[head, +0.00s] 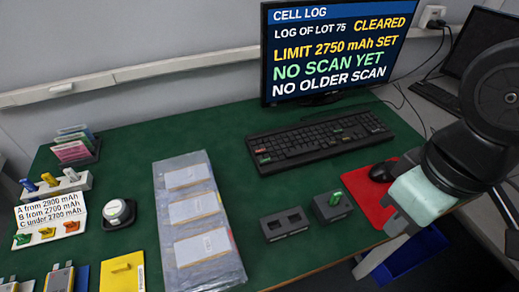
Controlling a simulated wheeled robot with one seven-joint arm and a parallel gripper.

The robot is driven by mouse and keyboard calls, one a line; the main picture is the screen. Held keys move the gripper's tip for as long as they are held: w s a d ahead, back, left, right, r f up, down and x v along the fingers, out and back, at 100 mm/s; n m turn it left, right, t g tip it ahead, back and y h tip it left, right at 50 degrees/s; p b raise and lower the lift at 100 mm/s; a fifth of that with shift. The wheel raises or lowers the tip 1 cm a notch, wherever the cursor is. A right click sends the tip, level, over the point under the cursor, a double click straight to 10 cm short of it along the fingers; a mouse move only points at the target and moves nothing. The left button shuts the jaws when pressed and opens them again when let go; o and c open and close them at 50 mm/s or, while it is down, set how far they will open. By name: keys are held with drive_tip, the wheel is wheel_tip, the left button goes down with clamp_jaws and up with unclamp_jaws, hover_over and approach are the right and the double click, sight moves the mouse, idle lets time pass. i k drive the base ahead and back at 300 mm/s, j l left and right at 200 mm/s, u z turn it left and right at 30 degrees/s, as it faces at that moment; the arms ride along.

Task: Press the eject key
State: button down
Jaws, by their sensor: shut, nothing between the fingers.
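A black keyboard (318,138) lies on the green table mat below the monitor. A few of its keys carry small coloured marks, too small to read, so I cannot tell which is the eject key. A dark block with a green piece standing in it (333,205) and a dark block with two slots (284,224) sit nearer the front edge. My gripper (396,224) is at the right, over the table's front right edge, well apart from the keyboard. It is shut and empty, and its fingertips are hard to make out.
The monitor (335,50) reads "LIMIT 2750 mAh SET", "NO SCAN YET" and "CLEARED". A black mouse (382,172) lies on a red mat (358,195) beside my arm. A clear tray (163,222) of pouches fills the middle. A blue bin (418,258) is below the edge.

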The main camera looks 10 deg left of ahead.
sight(257, 151)
drive_tip(key=j, duration=0.6)
drive_tip(key=k+j+z, duration=0.1)
drive_tip(key=j, duration=0.45)
drive_tip(key=k+j, duration=0.15)
drive_tip(key=j, duration=0.45)
